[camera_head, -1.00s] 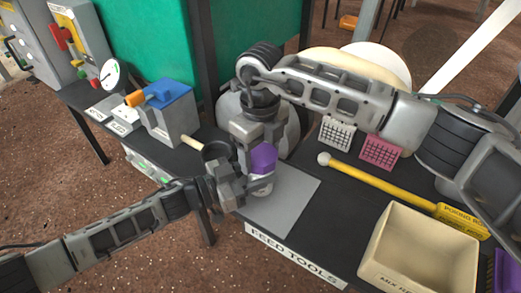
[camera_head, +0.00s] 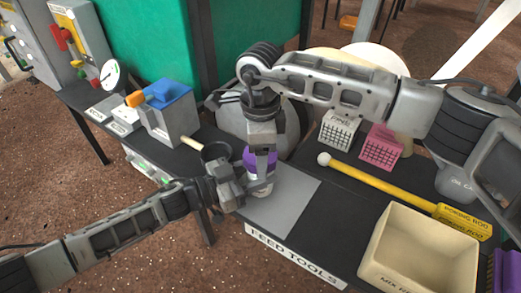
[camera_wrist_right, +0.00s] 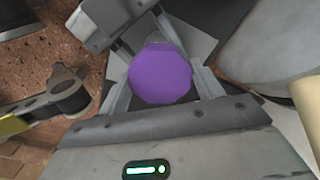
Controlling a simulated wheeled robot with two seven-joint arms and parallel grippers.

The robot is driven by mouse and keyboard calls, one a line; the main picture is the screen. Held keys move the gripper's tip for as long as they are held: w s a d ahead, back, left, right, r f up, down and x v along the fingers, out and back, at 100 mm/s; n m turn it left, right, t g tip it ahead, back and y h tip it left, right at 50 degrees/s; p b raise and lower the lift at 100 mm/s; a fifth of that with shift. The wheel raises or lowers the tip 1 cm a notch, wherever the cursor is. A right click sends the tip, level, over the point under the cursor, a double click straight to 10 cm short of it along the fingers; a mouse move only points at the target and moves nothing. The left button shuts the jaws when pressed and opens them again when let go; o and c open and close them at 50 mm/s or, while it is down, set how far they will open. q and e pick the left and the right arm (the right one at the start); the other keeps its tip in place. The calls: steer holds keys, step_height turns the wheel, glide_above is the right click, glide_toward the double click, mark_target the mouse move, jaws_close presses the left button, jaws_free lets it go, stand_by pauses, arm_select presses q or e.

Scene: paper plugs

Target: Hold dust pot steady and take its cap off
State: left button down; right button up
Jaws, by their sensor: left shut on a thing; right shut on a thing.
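The dust pot (camera_head: 262,186) is a small pale pot standing upright at the front edge of the bench, by a grey mat. Its purple cap (camera_head: 249,158) is on top of it; the cap also shows from above in the right wrist view (camera_wrist_right: 160,73). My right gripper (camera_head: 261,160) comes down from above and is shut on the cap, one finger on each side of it. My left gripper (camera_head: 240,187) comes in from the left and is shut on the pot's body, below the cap. The fingers hide part of the pot.
A grey block with a blue top (camera_head: 168,112) and a round gauge (camera_head: 110,75) stand at the left. White (camera_head: 339,130) and pink (camera_head: 380,148) grid boxes, a yellow poking rod (camera_head: 385,188) and a cream bin (camera_head: 420,250) lie to the right. The grey mat (camera_head: 290,205) is bare.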

arm_select(q)
steer(key=shift+f, duration=0.15)
arm_select(e)
steer(key=shift+r, duration=0.15)
steer(key=shift+r, duration=0.95)
steer(key=shift+r, duration=2)
arm_select(q)
steer(key=c, duration=0.6)
jaws_free()
steer(key=shift+c, duration=0.2)
steer(key=shift+a, duration=0.1)
